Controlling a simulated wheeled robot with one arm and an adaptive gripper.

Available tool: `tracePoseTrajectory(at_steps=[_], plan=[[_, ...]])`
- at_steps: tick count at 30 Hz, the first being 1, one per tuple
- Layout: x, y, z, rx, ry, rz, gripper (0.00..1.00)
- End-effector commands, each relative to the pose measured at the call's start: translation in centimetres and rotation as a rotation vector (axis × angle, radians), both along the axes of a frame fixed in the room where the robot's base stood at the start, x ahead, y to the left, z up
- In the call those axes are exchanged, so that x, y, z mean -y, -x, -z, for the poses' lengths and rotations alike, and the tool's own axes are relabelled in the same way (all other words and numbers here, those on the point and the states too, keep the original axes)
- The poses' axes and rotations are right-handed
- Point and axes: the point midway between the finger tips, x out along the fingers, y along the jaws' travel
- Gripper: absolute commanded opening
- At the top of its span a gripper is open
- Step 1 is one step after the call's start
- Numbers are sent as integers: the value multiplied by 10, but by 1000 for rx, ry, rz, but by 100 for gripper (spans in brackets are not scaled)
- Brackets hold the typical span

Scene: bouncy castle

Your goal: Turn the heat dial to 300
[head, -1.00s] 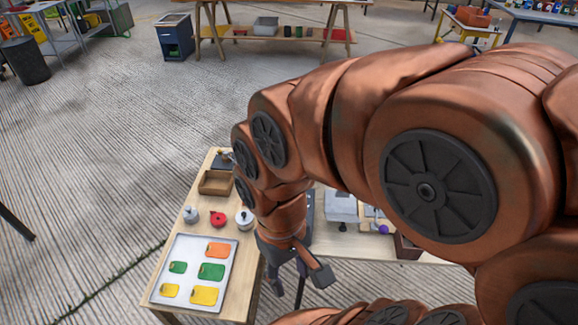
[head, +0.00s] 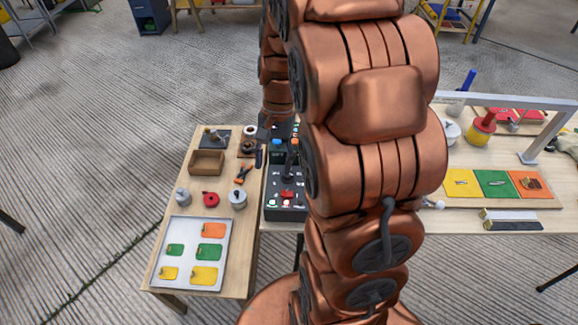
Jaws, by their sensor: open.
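A black control panel (head: 285,205) lies where the two tables meet. It carries red, green and white buttons, a lever-like part and a small display near its far end. My arm covers its right side. I cannot make out a heat dial or its setting. My gripper (head: 273,152) points down over the far end of the panel. It is open, with no object seen between its fingers. My arm partly hides it, and whether it touches the panel is unclear.
On the left table are a tray (head: 163,247) of coloured tags, a wooden box (head: 192,162), a red round item (head: 210,199) and orange-handled pliers (head: 243,173). The right table holds coloured panels (head: 493,183) and a grey frame (head: 540,145).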

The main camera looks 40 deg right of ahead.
Motion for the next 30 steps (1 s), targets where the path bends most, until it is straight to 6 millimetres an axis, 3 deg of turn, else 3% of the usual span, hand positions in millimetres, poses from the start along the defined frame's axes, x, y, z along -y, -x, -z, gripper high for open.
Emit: tracePoseTrajectory(at_steps=[9,15,21,30], plan=[[75,-40,37,-47,-47,316,59],[105,-50,54,-60,-66,430,59],[112,-52,63,-67,-74,465,59],[96,-48,96,-72,-75,463,59]])
